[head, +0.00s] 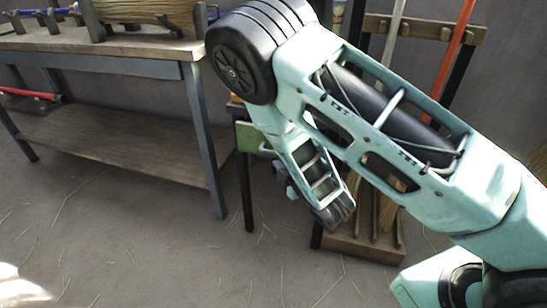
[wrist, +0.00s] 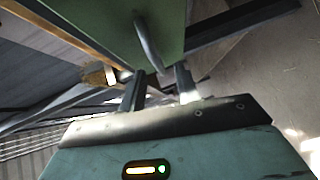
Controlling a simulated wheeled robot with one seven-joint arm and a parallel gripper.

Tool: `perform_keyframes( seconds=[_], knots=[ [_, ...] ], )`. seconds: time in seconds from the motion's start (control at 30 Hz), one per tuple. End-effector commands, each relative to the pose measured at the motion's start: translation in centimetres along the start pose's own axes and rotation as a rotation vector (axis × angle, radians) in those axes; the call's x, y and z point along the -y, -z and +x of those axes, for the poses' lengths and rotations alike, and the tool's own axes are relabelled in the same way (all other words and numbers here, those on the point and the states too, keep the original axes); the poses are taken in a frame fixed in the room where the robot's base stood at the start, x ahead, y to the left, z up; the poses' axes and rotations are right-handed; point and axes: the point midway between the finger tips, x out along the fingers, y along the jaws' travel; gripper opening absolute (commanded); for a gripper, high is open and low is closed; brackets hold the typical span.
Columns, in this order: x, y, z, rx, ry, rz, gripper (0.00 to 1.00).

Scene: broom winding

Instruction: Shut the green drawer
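The green drawer (head: 252,138) shows in the head view as a small green front beside a dark table leg, partly hidden behind my arm. In the wrist view its green front (wrist: 95,22) fills the top middle, with a curved grey handle (wrist: 148,42) on it. My gripper (wrist: 158,80) points at the drawer front, its two fingers apart with a gap between them. The handle's lower end lines up with that gap; I cannot tell whether a finger touches it. In the head view my arm hides most of the gripper. How far the drawer stands out is unclear.
A long workbench (head: 118,52) with a lower shelf (head: 120,140) stands at the left, its near leg close to the drawer. A wooden rack (head: 362,246) with brooms stands at the right behind my arm. The straw-strewn floor (head: 140,255) in front is clear.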

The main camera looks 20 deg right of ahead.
Motion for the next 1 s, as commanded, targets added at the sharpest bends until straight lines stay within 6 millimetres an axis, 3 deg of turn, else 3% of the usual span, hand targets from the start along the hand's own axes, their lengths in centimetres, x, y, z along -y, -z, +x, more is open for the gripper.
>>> perform_keyframes(
  seconds=[0.1,0.3,0.63,0.73,0.77,1.0],
  knots=[
    [0.1,0.0,1.9,-0.002,-0.002,0.001,0.32],
    [0.0,0.0,3.7,-0.001,-0.001,0.0,0.32],
    [0.0,0.0,3.9,0.0,0.001,-0.001,0.32],
    [0.0,0.0,3.9,0.0,0.001,0.0,0.04],
    [0.0,0.0,3.9,0.0,0.001,0.0,0.0],
    [-0.1,-0.4,4.3,0.001,0.0,0.0,0.0]
  ],
)
